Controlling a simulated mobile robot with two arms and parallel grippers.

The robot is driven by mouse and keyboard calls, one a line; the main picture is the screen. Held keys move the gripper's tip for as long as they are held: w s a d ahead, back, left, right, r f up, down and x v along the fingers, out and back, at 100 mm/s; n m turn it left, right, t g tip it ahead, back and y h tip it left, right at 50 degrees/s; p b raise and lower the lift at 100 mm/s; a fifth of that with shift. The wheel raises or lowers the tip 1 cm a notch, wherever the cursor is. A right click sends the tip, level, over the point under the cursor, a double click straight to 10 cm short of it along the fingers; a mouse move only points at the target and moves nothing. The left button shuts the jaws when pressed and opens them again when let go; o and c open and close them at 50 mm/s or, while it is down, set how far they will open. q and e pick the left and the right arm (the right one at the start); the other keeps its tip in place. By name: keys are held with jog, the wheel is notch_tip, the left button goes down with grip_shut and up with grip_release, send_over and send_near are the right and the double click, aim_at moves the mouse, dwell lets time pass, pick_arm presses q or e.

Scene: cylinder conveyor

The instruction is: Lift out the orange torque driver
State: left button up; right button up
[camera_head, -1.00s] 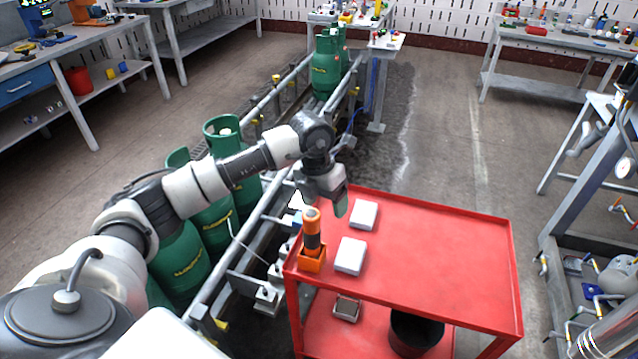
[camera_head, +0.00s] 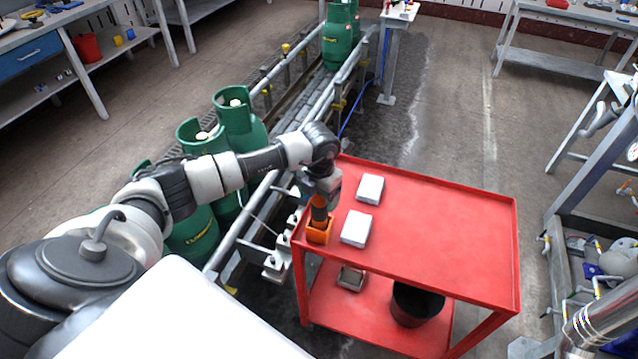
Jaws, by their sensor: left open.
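The orange and black torque driver (camera_head: 319,216) stands upright in an orange holder (camera_head: 319,236) at the left corner of the red cart's top. My left gripper (camera_head: 320,198) is directly over the driver, pointing down, with its fingers at the driver's upper part. The gripper hides the driver's top. It is open, and I cannot tell whether a finger touches the driver.
Two white boxes (camera_head: 369,189) (camera_head: 356,228) lie on the red cart (camera_head: 440,230) close to the holder. The cart top's right side is clear. Green gas cylinders (camera_head: 240,118) stand along the conveyor (camera_head: 270,182) to the left. A black bin (camera_head: 415,305) sits on the lower shelf.

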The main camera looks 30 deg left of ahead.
pick_arm(q)
jog(key=shift+f, duration=0.15)
jog(key=c, duration=1.3)
jog(key=o, duration=0.6)
jog(key=shift+c, duration=0.2)
jog(key=c, duration=0.4)
jog(key=shift+o, duration=0.2)
jog(key=shift+r+p, duration=2.5)
jog(key=shift+r, duration=1.35)
jog(key=shift+w, duration=0.1)
